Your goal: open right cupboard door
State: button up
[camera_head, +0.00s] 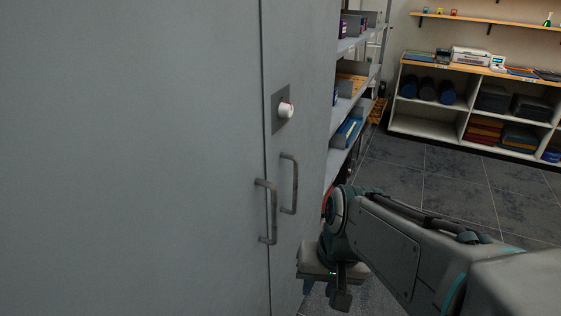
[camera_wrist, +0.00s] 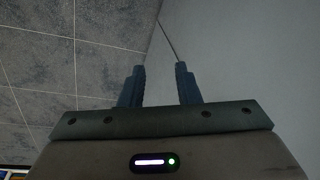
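The grey cupboard's right door (camera_head: 306,80) stands shut in the head view, with a thin seam between it and the wide left door (camera_head: 130,150). The right door's bar handle (camera_head: 292,184) is upright, just right of the left door's handle (camera_head: 270,212). A white knob (camera_head: 286,110) on a dark plate is above them. My gripper (camera_wrist: 160,78) is open and empty in the wrist view, its two dark fingers apart, beside the grey cupboard surface (camera_wrist: 250,60). In the head view my gripper hangs low, right of and below the handles, apart from them; its fingertips are partly hidden there.
Open shelves (camera_head: 350,90) with boxes stand just beyond the cupboard's right side. A low white shelf unit (camera_head: 425,122) with mats and stacked items is at the back, under a wall shelf (camera_head: 490,22). The dark tiled floor (camera_head: 430,175) between is clear.

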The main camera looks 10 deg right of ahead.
jog(key=w+a+m+t+y, duration=0.1)
jog(key=w+a+m+y, duration=0.1)
jog(key=w+m+y, duration=0.9)
jog(key=w+d+r+m+t+p, duration=0.1)
jog(key=w+d+r+m+t, duration=0.15)
jog(key=d+m+t, duration=0.4)
jog(key=w+d+r+m+t, duration=0.1)
jog(key=w+d+m+t, duration=0.4)
jog(key=m, duration=0.3)
jog(key=shift+n+g, duration=0.35)
jog(key=p+x, duration=0.2)
jog(key=x, duration=1)
jog(key=shift+w+f, duration=0.1)
jog(key=shift+w, duration=0.1)
grip_shut()
